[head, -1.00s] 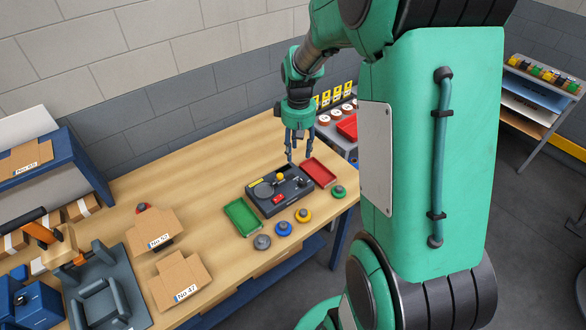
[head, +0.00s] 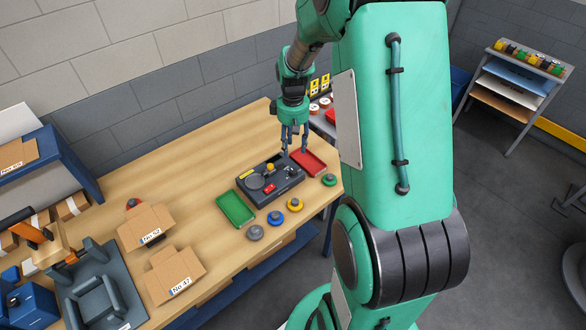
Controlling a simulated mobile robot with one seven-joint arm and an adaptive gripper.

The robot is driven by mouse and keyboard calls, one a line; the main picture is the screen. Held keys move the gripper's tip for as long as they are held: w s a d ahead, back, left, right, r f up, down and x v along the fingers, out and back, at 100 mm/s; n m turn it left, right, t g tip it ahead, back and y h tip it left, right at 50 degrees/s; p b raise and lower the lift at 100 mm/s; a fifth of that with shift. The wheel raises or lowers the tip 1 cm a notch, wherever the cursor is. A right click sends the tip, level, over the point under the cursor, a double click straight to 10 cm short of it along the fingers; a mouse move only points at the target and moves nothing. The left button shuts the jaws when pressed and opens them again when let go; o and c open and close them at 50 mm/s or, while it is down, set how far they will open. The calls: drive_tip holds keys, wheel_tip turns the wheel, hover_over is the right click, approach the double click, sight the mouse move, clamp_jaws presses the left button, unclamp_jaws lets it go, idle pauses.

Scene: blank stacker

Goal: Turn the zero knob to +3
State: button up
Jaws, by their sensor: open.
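The dark grey device (head: 268,193) sits on the wooden bench between a green tray and a red tray. On its top are a round plate (head: 262,181), a yellow knob (head: 270,167), a red display (head: 269,188) and a small dark knob near its right side. Which one is the zero knob I cannot tell at this size, nor can I read its setting. My gripper (head: 292,150) is open and empty, pointing down above the device's back right corner, close to the red tray. It appears apart from the device.
The green tray (head: 236,208) is left of the device and the red tray (head: 309,162) right. Grey (head: 255,233), blue (head: 277,219), yellow (head: 295,205) and green (head: 329,180) knobbed discs line the front. Cardboard blanks (head: 146,227) lie left. A rack (head: 515,80) stands far right.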

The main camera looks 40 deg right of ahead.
sight(293, 170)
wheel_tip(293, 170, down, 12)
drive_tip(key=shift+f+b, duration=0.2)
drive_tip(key=shift+b, duration=0.55)
clamp_jaws()
